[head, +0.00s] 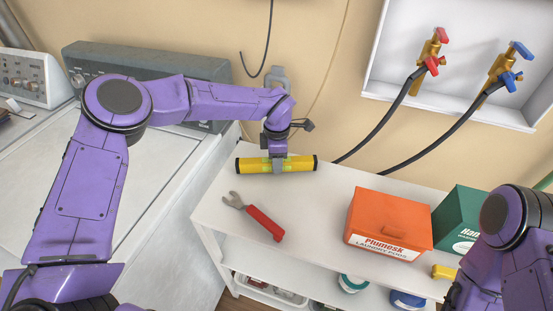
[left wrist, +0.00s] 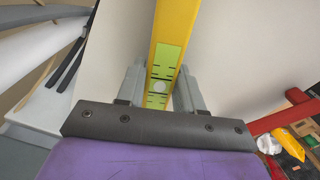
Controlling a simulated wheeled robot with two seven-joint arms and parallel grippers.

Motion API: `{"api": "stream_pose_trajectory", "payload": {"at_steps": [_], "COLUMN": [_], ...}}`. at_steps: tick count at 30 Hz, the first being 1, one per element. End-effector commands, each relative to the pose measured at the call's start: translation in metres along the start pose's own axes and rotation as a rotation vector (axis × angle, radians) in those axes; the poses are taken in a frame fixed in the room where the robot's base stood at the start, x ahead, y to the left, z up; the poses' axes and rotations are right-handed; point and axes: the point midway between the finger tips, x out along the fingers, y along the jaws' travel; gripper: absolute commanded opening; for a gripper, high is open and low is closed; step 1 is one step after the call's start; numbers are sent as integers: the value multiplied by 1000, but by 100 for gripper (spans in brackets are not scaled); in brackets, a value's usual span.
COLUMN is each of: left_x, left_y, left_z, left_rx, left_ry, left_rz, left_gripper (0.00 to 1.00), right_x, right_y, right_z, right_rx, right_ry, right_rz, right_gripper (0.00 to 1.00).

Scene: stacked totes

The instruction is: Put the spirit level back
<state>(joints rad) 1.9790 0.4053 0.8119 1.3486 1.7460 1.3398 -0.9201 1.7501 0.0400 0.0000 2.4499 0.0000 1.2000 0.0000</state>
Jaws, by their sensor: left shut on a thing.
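The spirit level is a yellow bar (head: 300,164) with black ends and a green vial window; it also shows in the left wrist view (left wrist: 175,25). My left gripper (head: 277,164) is shut on it near the middle, with one finger on each side. The level lies crosswise at the back left part of the white shelf unit's top (head: 325,195). I cannot tell whether it touches the surface. My right arm shows at the right edge, but its gripper's fingers are not visible.
Red-handled pliers or a wrench (head: 262,220) lie in front of the level. An orange laundry pods box (head: 385,222) and a green box (head: 458,218) stand to the right. A washer (head: 140,165) is at left. Two black hoses hang from wall valves (head: 428,60).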

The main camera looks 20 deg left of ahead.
Motion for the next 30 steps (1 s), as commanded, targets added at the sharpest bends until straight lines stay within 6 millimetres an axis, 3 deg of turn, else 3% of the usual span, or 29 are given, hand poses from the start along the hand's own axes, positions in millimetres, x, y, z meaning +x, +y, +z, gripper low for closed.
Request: {"api": "stream_pose_trajectory", "payload": {"at_steps": [6, 7, 9, 20, 30], "left_x": [5, 4, 4, -3, -78], "left_y": [0, 0, 0, 1, 0], "left_z": [0, 0, 0, 0, 0], "left_rx": [0, 0, 0, -1, -1], "left_ry": [0, -1, -1, -2, -2], "left_rz": [1, 1, 1, 3, 4], "left_gripper": [0, 46, 66, 66, 66], "right_x": [2, 2, 2, 4, 19], "right_y": [0, 0, 0, 0, -2], "right_z": [1, 1, 1, 2, 8], "right_rx": [0, 0, 0, 0, 0], "right_ry": [0, 0, 0, 0, 0], "right_rz": [0, 0, 0, 0, 0], "right_gripper": [59, 59, 59, 59, 59]}}
